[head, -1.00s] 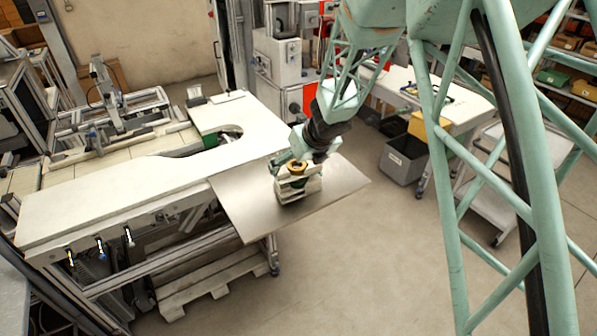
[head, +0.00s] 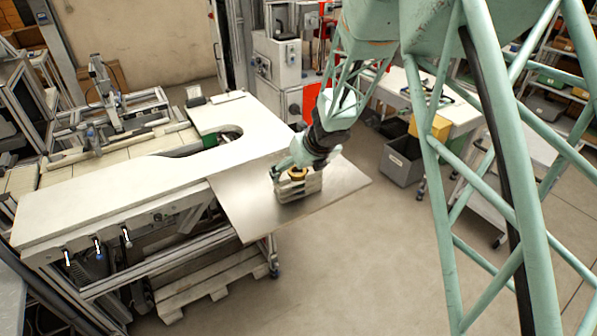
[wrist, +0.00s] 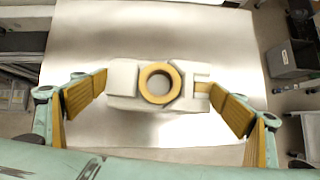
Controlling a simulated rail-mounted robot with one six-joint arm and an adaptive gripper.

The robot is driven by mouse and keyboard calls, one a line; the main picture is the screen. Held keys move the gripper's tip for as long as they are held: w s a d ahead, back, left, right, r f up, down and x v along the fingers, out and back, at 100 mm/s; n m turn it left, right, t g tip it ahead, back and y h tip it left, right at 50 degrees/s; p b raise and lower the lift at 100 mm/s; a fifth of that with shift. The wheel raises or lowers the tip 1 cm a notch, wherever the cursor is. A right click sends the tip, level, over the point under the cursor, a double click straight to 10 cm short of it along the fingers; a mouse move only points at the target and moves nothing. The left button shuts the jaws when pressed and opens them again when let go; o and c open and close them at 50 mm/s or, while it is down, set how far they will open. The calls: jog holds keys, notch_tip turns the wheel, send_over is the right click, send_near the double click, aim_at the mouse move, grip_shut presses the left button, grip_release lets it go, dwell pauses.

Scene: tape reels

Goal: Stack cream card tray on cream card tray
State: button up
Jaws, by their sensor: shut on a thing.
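A cream card tray (wrist: 123,80) sits between the two finger pads of my gripper (wrist: 158,92), which touch its left and right ends. A round yellow-tan reel (wrist: 146,96) lies in this tray. In the head view, my gripper (head: 298,171) is over the metal sheet, and the held tray (head: 284,185) shows with the reel (head: 298,173) in it. Another cream layer, which looks like a second tray (head: 298,195), is directly below it on the sheet. I cannot tell whether the two touch. In the wrist view the upper tray hides the lower one.
The metal sheet (head: 240,205) is bare around the trays and joins the white bench (head: 110,200) at its left. A grey bin (head: 400,160) stands on the floor at right, by another white table (head: 400,85).

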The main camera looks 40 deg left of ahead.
jog(key=shift+f, duration=0.2)
jog(key=o, duration=0.8)
jog(key=shift+r, duration=0.15)
jog(key=shift+d+r, duration=0.15)
jog(key=shift+r, duration=0.2)
jog(key=shift+p+v, duration=1.4)
jog(key=shift+v, duration=4.3)
jog(key=shift+f, duration=0.1)
